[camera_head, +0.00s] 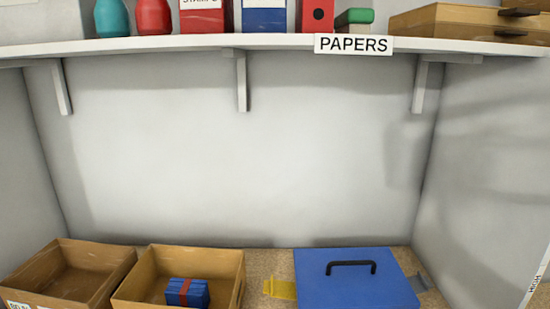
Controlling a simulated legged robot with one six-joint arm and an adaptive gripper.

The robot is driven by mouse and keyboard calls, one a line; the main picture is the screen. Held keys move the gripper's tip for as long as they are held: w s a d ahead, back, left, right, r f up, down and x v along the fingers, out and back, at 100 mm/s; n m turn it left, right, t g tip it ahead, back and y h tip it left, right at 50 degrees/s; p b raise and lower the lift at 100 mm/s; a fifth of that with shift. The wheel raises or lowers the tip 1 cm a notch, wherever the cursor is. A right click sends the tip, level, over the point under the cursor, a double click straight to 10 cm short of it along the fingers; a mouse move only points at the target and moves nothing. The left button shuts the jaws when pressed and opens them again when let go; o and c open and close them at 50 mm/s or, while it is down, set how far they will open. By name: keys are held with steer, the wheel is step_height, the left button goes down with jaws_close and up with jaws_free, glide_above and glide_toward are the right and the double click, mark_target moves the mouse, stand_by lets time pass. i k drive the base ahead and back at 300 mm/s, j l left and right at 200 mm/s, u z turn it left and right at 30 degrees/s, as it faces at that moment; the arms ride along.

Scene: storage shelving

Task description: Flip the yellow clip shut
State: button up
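The yellow clip (280,289) is at the left side of a blue box (345,290), low in the head view. It looks to lie out flat on the speckled brown surface, pointing left, away from the box. The blue box is closed, with a black handle on its lid. A grey clip (422,282) shows at the box's right side. The front of the box is cut off by the picture's lower edge. My gripper is not in view.
An open wooden bin (68,241) stands at the far left. Beside it, another wooden bin (180,250) holds a blue bundle with a red band (187,293). A white shelf (285,45) labelled PAPERS runs above. Walls close both sides. The space above the box is clear.

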mark_target(276, 289)
steer(key=i+j, duration=0.1)
steer(key=j, duration=0.75)
steer(key=k+j, duration=0.85)
steer(key=i+j, duration=0.15)
steer(key=i, duration=0.3)
steer(key=z, duration=0.05)
